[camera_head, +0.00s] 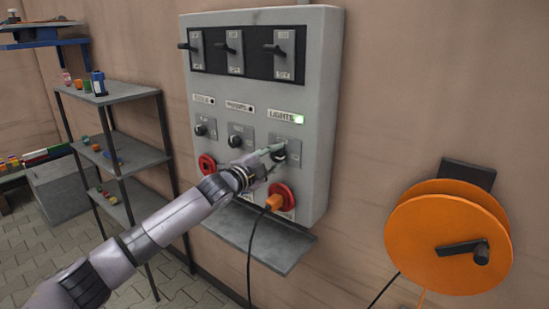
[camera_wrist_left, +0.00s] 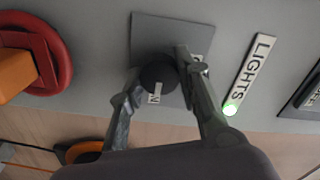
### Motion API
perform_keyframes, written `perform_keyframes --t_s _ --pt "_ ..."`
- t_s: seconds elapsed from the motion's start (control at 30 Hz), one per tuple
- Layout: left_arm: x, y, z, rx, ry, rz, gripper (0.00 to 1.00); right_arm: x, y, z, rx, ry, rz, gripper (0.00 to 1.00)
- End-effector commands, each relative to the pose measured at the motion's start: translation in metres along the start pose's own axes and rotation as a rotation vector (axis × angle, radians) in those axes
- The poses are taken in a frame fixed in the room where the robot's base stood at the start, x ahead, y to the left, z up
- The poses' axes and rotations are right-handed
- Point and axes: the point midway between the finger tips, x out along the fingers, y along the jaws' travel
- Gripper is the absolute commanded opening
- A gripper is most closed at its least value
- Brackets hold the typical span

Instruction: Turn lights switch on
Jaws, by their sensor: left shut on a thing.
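The grey control panel (camera_head: 325,110) hangs on the wall in the head view. The lights switch (camera_wrist_left: 158,76) is a dark round knob on a grey square plate, below the LIGHTS label (camera_head: 285,116). The green lamp beside that label (camera_head: 299,119) is lit, and it glows in the left wrist view too (camera_wrist_left: 230,108). My left gripper (camera_head: 276,156) is at the lights switch, with its fingers on both sides of the knob, shut on it. The fingers partly hide the knob in the head view. My right gripper is not in view.
An orange plug (camera_head: 273,202) with a black cable sits in a red socket (camera_head: 286,192) just below the lights switch. Lever switches (camera_head: 285,54) line the panel's top. An orange cable reel (camera_head: 440,235) is at right, a shelf rack (camera_head: 118,92) at left.

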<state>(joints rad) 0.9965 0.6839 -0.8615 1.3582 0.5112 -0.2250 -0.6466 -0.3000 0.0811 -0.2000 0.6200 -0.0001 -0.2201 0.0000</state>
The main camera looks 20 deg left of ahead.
Motion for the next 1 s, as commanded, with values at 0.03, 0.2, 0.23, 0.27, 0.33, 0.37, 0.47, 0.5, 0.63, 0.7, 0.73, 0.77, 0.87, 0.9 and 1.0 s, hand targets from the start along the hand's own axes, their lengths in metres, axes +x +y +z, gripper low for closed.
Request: perform_keyframes --t_s 0.03,0.2,0.23,0.27,0.33,0.37,0.47,0.5,0.63,0.7,0.73,0.77,0.87,0.9,1.0 --pt "0.000 0.002 0.000 0.003 -0.001 0.004 0.03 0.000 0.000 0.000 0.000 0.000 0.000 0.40" --pt "0.000 0.002 0.000 0.002 -0.001 0.004 0.37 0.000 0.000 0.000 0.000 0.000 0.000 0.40" --pt "0.000 0.002 0.000 0.002 -0.001 0.003 0.39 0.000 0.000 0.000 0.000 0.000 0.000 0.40" --pt "0.000 0.002 0.000 0.002 -0.001 0.003 0.41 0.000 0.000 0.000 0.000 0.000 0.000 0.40" --pt "0.000 0.002 0.000 0.001 -0.001 0.002 0.46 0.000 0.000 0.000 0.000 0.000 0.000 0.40" --pt "0.000 0.001 0.000 0.001 0.000 0.002 0.48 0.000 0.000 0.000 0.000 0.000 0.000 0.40" --pt "0.000 0.001 0.000 0.001 0.000 0.002 0.51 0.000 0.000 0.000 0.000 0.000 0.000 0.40" --pt "0.000 0.001 0.000 0.000 0.000 0.001 0.51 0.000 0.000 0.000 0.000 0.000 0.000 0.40" --pt "0.000 0.001 0.000 0.000 0.000 0.001 0.51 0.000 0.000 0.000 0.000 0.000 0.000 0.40" --pt "-0.001 0.001 0.000 0.000 0.000 0.001 0.51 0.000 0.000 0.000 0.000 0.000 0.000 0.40" --pt "-0.001 0.001 0.000 0.000 0.000 0.001 0.51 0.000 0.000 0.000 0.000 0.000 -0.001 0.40" --pt "-0.003 0.001 0.000 0.000 0.000 0.001 0.51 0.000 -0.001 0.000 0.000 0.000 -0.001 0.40" --pt "-0.010 0.001 0.001 0.000 0.000 0.001 0.51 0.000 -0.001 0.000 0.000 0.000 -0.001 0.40" --pt "-0.015 0.002 0.001 -0.001 0.001 0.002 0.51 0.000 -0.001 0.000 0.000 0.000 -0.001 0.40" --pt "-0.031 0.002 0.001 0.002 0.000 0.002 0.51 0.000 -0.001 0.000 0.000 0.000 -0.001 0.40"
